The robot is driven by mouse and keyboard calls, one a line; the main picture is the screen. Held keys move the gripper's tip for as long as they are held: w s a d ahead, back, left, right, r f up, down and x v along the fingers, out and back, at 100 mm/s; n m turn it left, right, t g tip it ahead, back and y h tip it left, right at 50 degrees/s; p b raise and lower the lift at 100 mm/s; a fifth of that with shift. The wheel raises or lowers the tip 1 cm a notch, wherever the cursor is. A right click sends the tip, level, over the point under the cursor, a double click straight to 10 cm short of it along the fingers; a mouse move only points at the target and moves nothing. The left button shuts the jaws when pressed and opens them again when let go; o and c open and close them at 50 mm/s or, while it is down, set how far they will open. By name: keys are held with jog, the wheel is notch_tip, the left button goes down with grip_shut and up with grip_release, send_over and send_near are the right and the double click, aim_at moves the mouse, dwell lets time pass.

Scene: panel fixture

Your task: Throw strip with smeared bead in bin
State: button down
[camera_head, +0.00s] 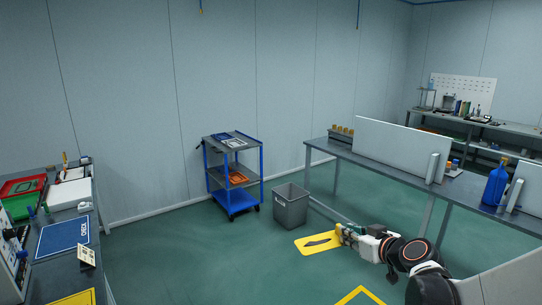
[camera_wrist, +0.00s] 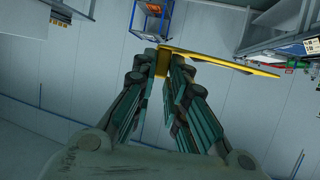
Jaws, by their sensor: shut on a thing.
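The strip is a flat yellow piece with a dark smeared bead (camera_head: 318,242) along its middle. It also shows edge-on as a yellow band in the wrist view (camera_wrist: 235,62). My gripper (camera_head: 344,234) is shut on the strip's right end, and the strip sticks out to the left. In the wrist view my gripper's fingers (camera_wrist: 163,62) close on the strip's near end. The grey bin (camera_head: 291,208) stands on the floor, open at the top. In the head view the strip shows just below and right of the bin, apart from it. The bin's inside is mostly hidden.
A blue and grey cart (camera_head: 232,176) stands left of the bin by the wall. A long bench (camera_head: 385,170) with white panels runs along the right. A cluttered table (camera_head: 75,259) is at the left. The green floor (camera_head: 190,265) between is clear.

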notch_tip(320, 180, down, 6)
jog(key=s+a+b, duration=0.2)
jog(key=b, duration=0.1)
jog(key=shift+s+a+b, duration=0.15)
jog(key=shift+s+b, duration=0.15)
dwell(0.4)
